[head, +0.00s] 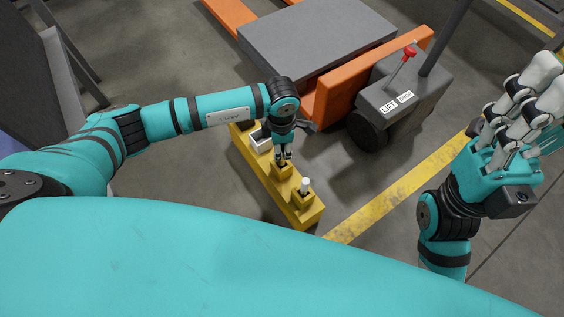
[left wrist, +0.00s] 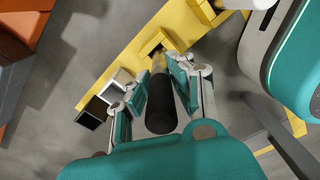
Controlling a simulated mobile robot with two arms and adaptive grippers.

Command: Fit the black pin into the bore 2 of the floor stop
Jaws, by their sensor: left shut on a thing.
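The floor stop (head: 308,217) is a long yellow beam on the floor with raised yellow sockets. It also shows in the left wrist view (left wrist: 185,16). My left gripper (head: 284,155) is over the middle socket (head: 283,171). In the left wrist view, my left gripper (left wrist: 158,85) is shut on the black pin (left wrist: 160,108), a thick dark cylinder. Its far end points at a yellow socket (left wrist: 153,42); I cannot tell whether it is inside the bore. A white pin (head: 304,185) stands in the nearer socket. My right gripper (head: 520,105) is raised at the right, apart from the stop.
A small light-edged box (head: 260,140) sits by the far part of the beam. An orange and grey lift truck (head: 318,40) stands behind, with a grey drive unit (head: 402,95) and red-knobbed lever (head: 408,54). Floor is clear around a yellow stripe (head: 400,190).

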